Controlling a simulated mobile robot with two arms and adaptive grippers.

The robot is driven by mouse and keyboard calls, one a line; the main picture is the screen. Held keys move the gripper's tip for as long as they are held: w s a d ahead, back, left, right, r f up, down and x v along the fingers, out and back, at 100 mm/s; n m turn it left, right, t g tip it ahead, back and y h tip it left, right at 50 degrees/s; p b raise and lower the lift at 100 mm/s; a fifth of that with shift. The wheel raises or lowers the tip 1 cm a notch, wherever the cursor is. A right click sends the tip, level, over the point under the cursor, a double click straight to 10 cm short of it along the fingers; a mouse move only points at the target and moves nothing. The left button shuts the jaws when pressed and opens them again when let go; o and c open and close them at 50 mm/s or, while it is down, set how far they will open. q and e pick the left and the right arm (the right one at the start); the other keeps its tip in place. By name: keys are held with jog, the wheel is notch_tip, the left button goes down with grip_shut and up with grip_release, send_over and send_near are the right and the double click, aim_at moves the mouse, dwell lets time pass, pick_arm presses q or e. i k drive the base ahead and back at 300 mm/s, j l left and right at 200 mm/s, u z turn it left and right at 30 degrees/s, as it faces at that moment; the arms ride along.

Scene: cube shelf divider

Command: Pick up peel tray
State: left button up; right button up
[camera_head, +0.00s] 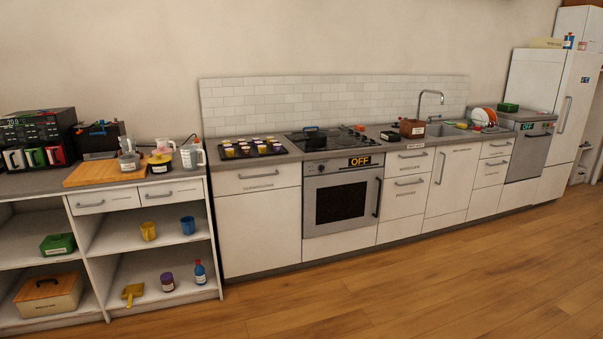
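I cannot tell for sure which thing is the peel tray. A small green tray-like container (57,244) with a pale label sits on the middle shelf of the left open unit. Another green container (508,107) sits on top of the grey appliance at the right end of the counter. A dark tray (254,157) with several small coloured jars lies on the counter left of the hob. The labels are too small to read. Neither of my grippers is in view.
The left shelf unit (93,219) holds a yellow cup (148,231), a blue cup (188,225), a wooden box (48,294) and a blue bottle (200,273). A cutting board (105,172) lies on top. The wooden floor (400,290) in front is clear.

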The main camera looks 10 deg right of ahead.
aim_at(391, 137)
jog(key=i+l+z, duration=0.4)
jog(key=i, duration=0.55)
jog(key=i+z, duration=0.4)
jog(key=i, duration=0.55)
